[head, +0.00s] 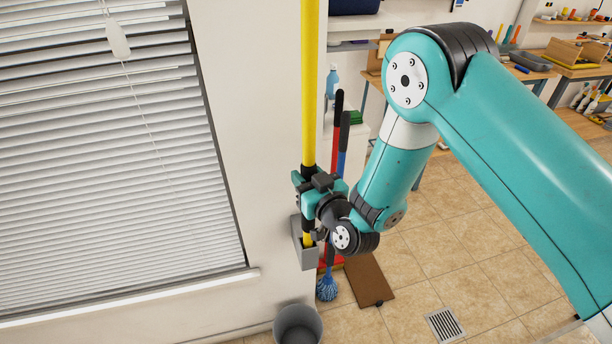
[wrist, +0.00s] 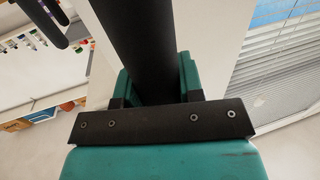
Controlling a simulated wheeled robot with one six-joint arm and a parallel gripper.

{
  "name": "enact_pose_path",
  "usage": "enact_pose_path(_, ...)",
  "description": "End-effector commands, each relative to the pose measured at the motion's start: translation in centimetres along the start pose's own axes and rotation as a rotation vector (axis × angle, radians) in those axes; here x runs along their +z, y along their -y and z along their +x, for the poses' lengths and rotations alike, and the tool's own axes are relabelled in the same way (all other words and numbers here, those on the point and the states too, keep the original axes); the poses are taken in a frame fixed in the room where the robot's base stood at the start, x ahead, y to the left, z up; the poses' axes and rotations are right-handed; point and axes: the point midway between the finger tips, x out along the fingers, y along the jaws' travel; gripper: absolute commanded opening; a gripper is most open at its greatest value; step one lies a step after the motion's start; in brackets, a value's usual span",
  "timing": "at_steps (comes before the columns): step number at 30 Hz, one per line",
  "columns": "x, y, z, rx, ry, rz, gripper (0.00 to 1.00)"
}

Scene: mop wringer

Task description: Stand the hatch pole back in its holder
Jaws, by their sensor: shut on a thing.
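The hatch pole (head: 309,90) is yellow with a black grip band and stands upright along the wall corner in the head view. My gripper (head: 308,183) is shut around its black band. In the wrist view the black grip (wrist: 143,45) runs up between the teal jaws of my gripper (wrist: 157,85). The grey holder (head: 303,249) is a small box on the wall below my gripper. The yellow lower part of the pole shows just above and at the holder's opening. The pole's bottom end is hidden, so I cannot tell how deep it sits.
A window with blinds (head: 110,150) is on the left. A grey bucket (head: 298,326) stands on the floor below. Mop and broom handles (head: 337,130), a blue mop head (head: 327,287) and a brown board (head: 369,280) are just right of the holder. Open tiled floor lies farther right.

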Motion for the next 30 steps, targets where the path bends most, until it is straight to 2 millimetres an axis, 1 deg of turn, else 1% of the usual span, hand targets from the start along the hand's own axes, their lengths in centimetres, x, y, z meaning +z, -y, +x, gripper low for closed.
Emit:
enact_pose_path(26,2.7,0.0,0.0,0.0,-0.002,0.001,0.0)
enact_pose_path(27,2.6,0.0,0.0,0.0,-0.002,0.001,0.4)
enact_pose_path(29,2.6,0.0,0.0,0.0,-0.002,0.001,0.53)
enact_pose_path(30,2.6,0.0,0.0,0.0,-0.002,0.001,0.63)
